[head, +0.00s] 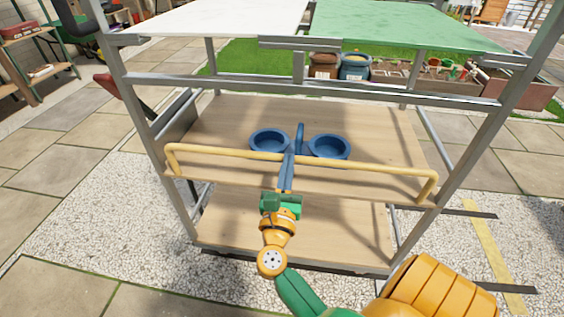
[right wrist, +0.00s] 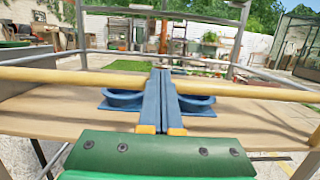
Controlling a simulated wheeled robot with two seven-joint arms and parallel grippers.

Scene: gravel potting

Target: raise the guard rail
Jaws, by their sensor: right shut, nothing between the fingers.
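The guard rail (head: 365,167) is a yellow bar with bent ends along the front edge of the wooden shelf (head: 385,130). In the right wrist view the rail (right wrist: 55,75) runs straight across on both sides of my fingers. My right gripper (head: 299,130) has blue fingers, pressed together and empty. They reach across the rail near its middle, tips between two blue bowls. In the right wrist view the fingers (right wrist: 165,72) cover the rail's middle. I cannot tell whether they touch it. My left gripper is not in view.
A left blue bowl (head: 268,139) and a right blue bowl (head: 330,146) stand on the shelf close to my fingers. Grey frame posts (head: 476,152) flank the shelf. A lower wooden shelf (head: 340,229) lies below, and white and green panels (head: 400,22) lie above.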

